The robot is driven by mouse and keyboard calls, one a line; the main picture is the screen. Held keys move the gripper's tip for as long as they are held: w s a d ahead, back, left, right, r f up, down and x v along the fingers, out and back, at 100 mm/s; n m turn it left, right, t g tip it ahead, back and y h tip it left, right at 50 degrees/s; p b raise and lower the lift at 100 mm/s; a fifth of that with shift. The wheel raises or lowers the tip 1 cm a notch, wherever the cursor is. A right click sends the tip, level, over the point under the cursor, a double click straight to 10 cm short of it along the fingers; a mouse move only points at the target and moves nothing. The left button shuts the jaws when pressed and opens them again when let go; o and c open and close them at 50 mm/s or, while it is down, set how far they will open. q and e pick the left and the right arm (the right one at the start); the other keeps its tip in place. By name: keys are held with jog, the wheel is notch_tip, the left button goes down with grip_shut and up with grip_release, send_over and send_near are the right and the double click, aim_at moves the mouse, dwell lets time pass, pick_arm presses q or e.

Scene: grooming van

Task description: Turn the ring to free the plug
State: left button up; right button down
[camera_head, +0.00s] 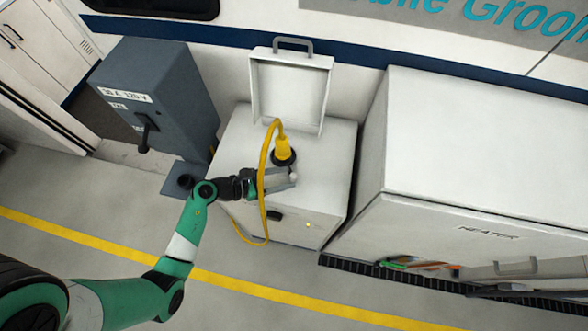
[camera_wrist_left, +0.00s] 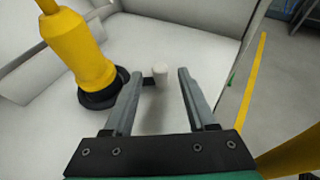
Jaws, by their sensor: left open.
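The yellow plug (camera_head: 283,147) stands upright in the black ring (camera_head: 284,160) on top of the white box (camera_head: 236,150). Its yellow cable (camera_head: 262,185) loops down over the box front. In the left wrist view the plug (camera_wrist_left: 82,55) and ring (camera_wrist_left: 108,93) are left of my fingers. A short pale peg (camera_wrist_left: 160,72) beside the ring, with a dark piece between them, shows in the gap near the fingertips. My left gripper (camera_head: 292,178) is open, and it also shows in the left wrist view (camera_wrist_left: 158,80). I see no finger touching the peg. My right gripper is not in view.
The box's lid (camera_head: 291,95) is raised at the back. A grey switch cabinet (camera_head: 150,90) with a black lever stands at left. A large white heater cabinet (camera_head: 470,150) stands close at right. The floor (camera_head: 120,215) in front is mostly clear.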

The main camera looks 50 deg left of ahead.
aim_at(293, 175)
pick_arm(q)
jog(key=x, duration=0.3)
jog(key=shift+w+d, duration=0.15)
jog(key=shift+w, duration=0.15)
grip_shut()
dwell(1.2)
